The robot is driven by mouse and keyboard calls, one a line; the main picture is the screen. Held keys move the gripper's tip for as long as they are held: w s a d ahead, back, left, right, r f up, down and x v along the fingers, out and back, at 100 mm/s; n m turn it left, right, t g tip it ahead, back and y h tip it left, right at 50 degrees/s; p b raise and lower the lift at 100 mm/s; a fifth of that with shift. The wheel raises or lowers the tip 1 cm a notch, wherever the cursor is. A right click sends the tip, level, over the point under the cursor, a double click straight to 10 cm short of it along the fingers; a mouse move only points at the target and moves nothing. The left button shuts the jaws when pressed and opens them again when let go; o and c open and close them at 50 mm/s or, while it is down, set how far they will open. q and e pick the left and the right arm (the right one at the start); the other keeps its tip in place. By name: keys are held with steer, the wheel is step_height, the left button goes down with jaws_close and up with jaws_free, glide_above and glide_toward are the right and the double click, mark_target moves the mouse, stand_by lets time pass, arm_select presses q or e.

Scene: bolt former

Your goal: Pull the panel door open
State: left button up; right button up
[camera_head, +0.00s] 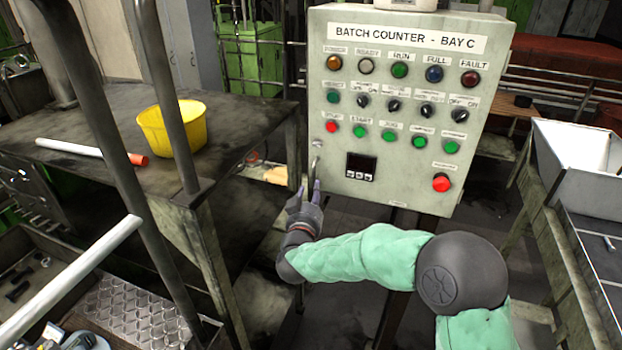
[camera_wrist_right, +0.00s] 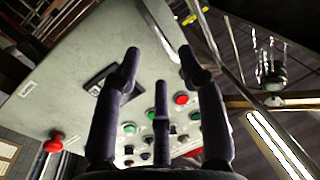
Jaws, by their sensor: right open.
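The panel door is the pale grey-green front of the box labelled "BATCH COUNTER - BAY C" (camera_head: 415,190), and it looks closed. A slim metal handle (camera_head: 317,163) stands near its left edge, below a small round lock. My right gripper (camera_head: 311,190) is at the lower left of the door, just below and beside the handle. In the right wrist view its dark fingers (camera_wrist_right: 160,68) are spread and empty, with the panel face (camera_wrist_right: 75,75) beyond them. My left gripper is not in view.
A dark workbench (camera_head: 75,160) with a yellow bucket (camera_head: 172,128) and a white tube (camera_head: 85,149) stands left of the panel. A red button (camera_head: 441,182) protrudes at the door's lower right. A white bin (camera_head: 580,160) stands at right.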

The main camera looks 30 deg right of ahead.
steer(key=x, duration=0.7)
steer(key=shift+w+d, duration=0.2)
jaws_close()
